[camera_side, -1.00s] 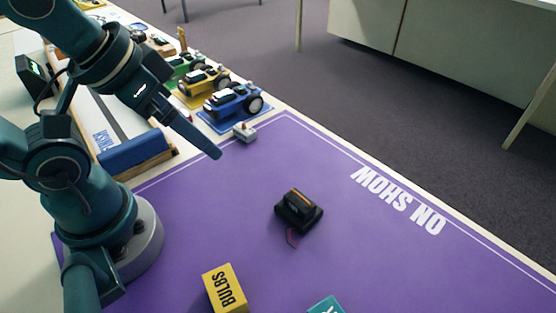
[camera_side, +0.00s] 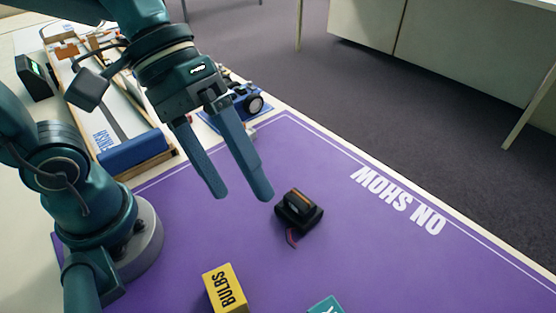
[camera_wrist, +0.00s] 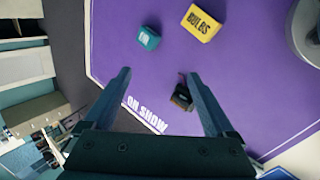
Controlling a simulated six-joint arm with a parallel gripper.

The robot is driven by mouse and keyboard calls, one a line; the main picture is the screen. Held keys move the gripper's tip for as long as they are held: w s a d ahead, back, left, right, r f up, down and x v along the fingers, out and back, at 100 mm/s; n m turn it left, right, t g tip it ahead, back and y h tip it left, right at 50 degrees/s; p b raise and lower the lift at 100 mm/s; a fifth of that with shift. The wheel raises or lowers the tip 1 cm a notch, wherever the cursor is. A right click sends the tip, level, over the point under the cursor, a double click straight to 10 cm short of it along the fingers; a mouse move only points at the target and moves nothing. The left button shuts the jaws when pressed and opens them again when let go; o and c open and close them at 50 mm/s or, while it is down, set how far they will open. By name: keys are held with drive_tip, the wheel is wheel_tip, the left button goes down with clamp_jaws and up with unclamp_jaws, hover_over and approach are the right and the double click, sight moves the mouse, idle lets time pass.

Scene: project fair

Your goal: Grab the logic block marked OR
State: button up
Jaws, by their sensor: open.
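No block with a readable OR shows in either view. A teal block (camera_side: 326,304) is cut off by the bottom edge of the side view, with only part of a white letter showing. A teal block also shows in the wrist view (camera_wrist: 148,38), beyond my fingertips, its marking too small to read. My gripper (camera_side: 243,196) is open and empty above the purple mat, its fingers pointing down. In the wrist view my gripper (camera_wrist: 158,73) has its two fingers spread wide, with nothing between the tips but mat.
A black battery holder (camera_side: 299,213) with a red wire lies near my fingertips. A yellow BULBS box (camera_side: 225,290) lies toward the front of the purple mat (camera_side: 400,270). A blue toy car (camera_side: 238,105) and a wooden-edged track (camera_side: 115,120) stand at the back. The mat's right side is clear.

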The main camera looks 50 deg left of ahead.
drive_tip(key=w+d+n+g+h, duration=0.2)
drive_tip(key=d+n+g+h, duration=0.1)
drive_tip(key=d+n+h, duration=0.15)
drive_tip(key=n+h, duration=0.2)
drive_tip(key=n, duration=0.6)
approach(322, 306)
drive_tip(key=d, duration=0.1)
drive_tip(key=w+d, duration=0.1)
drive_tip(key=d, duration=0.1)
drive_tip(key=d+r, duration=0.1)
drive_tip(key=shift+w+d, duration=0.25)
drive_tip(key=shift+w, duration=0.15)
drive_tip(key=shift+n+g, duration=0.3)
drive_tip(key=shift+n, duration=0.05)
drive_tip(key=s+f, duration=0.2)
drive_tip(key=f, duration=0.1)
drive_tip(key=shift+f, duration=0.3)
drive_tip(key=shift+s+d+f, duration=0.2)
drive_tip(key=shift+s+d, duration=0.05)
drive_tip(key=shift+d, duration=0.2)
drive_tip(key=shift+x, duration=2.15)
clamp_jaws()
